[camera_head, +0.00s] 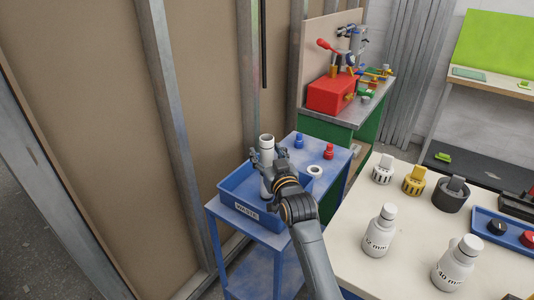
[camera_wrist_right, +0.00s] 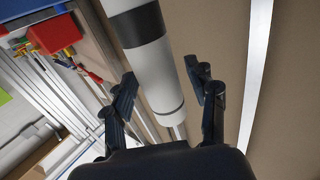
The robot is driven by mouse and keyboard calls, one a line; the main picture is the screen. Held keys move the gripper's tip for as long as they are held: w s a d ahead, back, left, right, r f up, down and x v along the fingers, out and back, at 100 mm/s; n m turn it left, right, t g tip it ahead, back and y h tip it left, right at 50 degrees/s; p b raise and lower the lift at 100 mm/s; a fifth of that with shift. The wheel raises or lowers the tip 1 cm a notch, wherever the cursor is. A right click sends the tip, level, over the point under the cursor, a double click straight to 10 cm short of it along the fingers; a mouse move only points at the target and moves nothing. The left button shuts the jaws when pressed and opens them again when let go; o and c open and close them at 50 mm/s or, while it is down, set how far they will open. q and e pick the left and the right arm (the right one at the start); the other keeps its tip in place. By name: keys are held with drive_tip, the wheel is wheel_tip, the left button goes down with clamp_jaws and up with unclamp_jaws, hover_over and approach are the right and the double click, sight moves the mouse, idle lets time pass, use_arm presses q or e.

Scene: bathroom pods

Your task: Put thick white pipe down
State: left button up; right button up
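The thick white pipe (camera_head: 266,143) stands nearly upright in the blue bin (camera_head: 235,208) labelled WASTE. In the right wrist view the pipe (camera_wrist_right: 155,75) has a dark band and runs between my fingers. My right gripper (camera_head: 268,168) is at the pipe, with a finger on each side. In the wrist view, the gripper (camera_wrist_right: 160,85) looks open: a narrow gap shows between the right finger and the pipe, and the left finger is close to its edge. My left gripper is not in view.
The bin sits on a blue cart (camera_head: 335,158) with blue and red fittings and a white ring. A beige table (camera_head: 410,228) at right holds white bottles (camera_head: 379,231) and tools. A red toolbox (camera_head: 331,94) stands on the workbench behind. Wall studs (camera_head: 172,110) stand close at left.

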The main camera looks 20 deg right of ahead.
drive_tip(key=shift+r, duration=0.2)
drive_tip(key=s, duration=1.2)
drive_tip(key=shift+b, duration=0.4)
wheel_tip(320, 180, up, 12)
drive_tip(key=p, duration=1.2)
drive_tip(key=shift+p, duration=0.3)
drive_tip(key=shift+f, duration=0.1)
